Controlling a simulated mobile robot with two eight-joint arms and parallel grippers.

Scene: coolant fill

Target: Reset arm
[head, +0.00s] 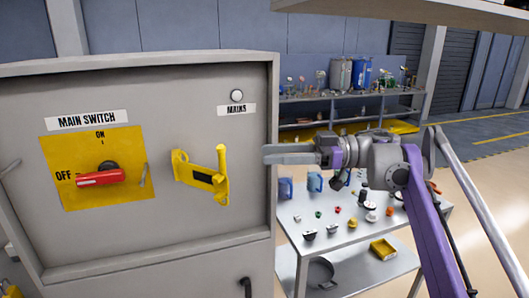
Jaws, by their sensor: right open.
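My right gripper (275,154) shows in the head view, right of the grey cabinet (130,238). Its fingers point left toward the cabinet's right edge; they are open, with nothing visible between them. The purple right arm (428,215) comes up from the lower right. My left gripper is out of view. On the cabinet front, a red switch handle (100,179) lies level on a yellow plate (80,150), its end toward OFF. A yellow bracket (205,177) with a dark middle is on the panel, left of my right gripper and apart from it.
A shelf (350,96) with bottles and canisters is behind. A round lamp (237,95) is above the MAINS label. Open floor lies right.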

